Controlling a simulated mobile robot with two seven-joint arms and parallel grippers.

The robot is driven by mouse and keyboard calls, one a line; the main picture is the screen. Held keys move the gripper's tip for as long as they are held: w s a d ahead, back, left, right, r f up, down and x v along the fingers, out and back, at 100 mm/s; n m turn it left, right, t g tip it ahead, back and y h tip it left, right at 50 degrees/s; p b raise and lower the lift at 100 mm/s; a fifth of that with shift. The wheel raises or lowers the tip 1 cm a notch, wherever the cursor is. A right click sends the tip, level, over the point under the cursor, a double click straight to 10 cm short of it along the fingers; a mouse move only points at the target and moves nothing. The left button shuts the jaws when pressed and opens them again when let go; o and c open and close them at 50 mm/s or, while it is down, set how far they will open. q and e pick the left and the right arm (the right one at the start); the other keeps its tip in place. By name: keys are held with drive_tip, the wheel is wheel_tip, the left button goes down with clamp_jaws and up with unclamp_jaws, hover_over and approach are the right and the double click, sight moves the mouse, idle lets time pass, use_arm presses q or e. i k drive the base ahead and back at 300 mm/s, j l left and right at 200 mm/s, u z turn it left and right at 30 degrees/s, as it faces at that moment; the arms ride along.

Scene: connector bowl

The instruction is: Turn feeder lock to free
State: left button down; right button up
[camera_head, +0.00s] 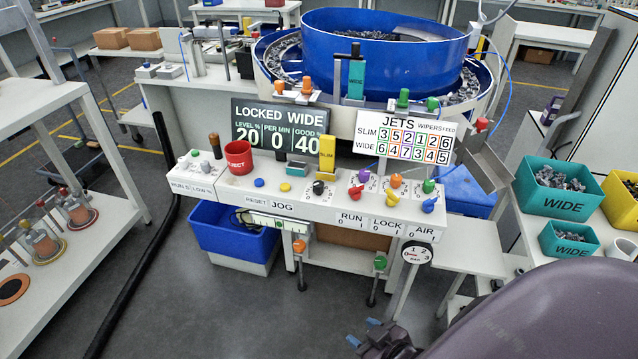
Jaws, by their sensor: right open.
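The white control panel (235,190) has a front label LOCK (387,226) with 0 and 1 marks. The dark display (280,130) reads LOCKED WIDE. My right gripper (362,332) is at the bottom edge, low in front of the panel and well apart from the knob. It is open and partly cut off by the frame. My left gripper is not in view.
Taller coloured knobs stand close behind. A round gauge (417,253) and levers hang below the panel front. The blue bowl (385,38) stands behind. Teal bins (562,205) are at right.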

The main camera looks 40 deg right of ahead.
sight(393, 198)
drive_tip(key=z, duration=1.5)
